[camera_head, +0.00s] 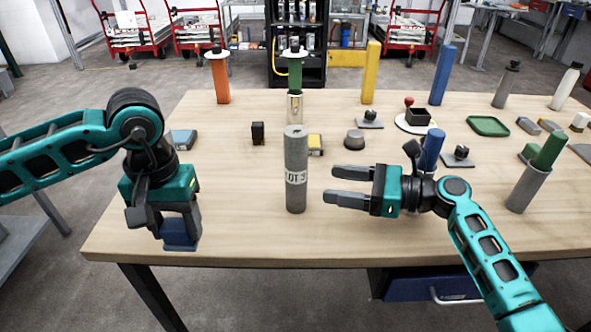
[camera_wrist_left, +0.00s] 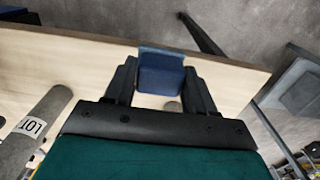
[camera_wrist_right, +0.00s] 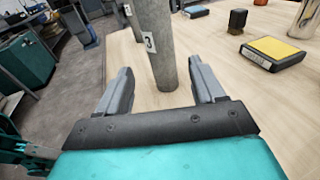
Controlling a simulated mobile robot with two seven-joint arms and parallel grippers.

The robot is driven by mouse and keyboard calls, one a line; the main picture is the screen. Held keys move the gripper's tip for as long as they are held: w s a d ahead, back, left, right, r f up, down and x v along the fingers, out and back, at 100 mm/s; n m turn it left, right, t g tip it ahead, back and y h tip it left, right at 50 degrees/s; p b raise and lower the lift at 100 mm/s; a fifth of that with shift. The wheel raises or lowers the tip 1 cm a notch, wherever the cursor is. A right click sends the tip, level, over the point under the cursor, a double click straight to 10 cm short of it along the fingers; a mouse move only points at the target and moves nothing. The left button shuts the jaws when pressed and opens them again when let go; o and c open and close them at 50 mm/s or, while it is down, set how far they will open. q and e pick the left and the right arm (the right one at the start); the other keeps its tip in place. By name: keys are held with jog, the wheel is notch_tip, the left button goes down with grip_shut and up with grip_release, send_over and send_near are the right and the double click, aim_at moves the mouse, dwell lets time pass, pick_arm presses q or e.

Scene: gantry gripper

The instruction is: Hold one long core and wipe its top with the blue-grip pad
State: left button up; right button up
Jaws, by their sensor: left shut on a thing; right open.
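A long grey core (camera_head: 296,165) with a white "LOT 3" label stands upright on the table at the front middle. My right gripper (camera_head: 329,187) is open just right of it, fingers pointing at it. In the right wrist view the core (camera_wrist_right: 157,45) stands ahead, between the directions of the two open fingers (camera_wrist_right: 160,88). My left gripper (camera_head: 180,228) is shut on a blue-grip pad (camera_head: 179,232) at the table's front left. The pad's blue block (camera_wrist_left: 161,76) shows between the fingers in the left wrist view. Its wiping face is hidden.
A yellow-topped pad (camera_head: 316,143) lies behind the core, and another blue-topped pad (camera_head: 183,139) lies at the back left. A small dark block (camera_head: 258,133) and a grey knob (camera_head: 354,139) stand nearby. A grey tube holding a green cylinder (camera_head: 530,185) stands at the right.

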aim_at(302, 180)
pick_arm(q)
notch_tip(302, 180, down, 2)
jog(key=shift+b, duration=0.75)
pick_arm(e)
jog(key=x, duration=0.4)
jog(key=shift+a+f, duration=0.1)
jog(key=shift+f, duration=0.05)
pick_arm(q)
jog(key=shift+r+p, duration=0.35)
jog(key=shift+r, duration=0.05)
pick_arm(e)
jog(key=x, duration=0.2)
jog(key=shift+w+a, duration=0.1)
jog(key=shift+a, duration=0.3)
jog(key=shift+w+a, duration=0.2)
jog(key=shift+a, duration=0.3)
jog(key=c, duration=0.8)
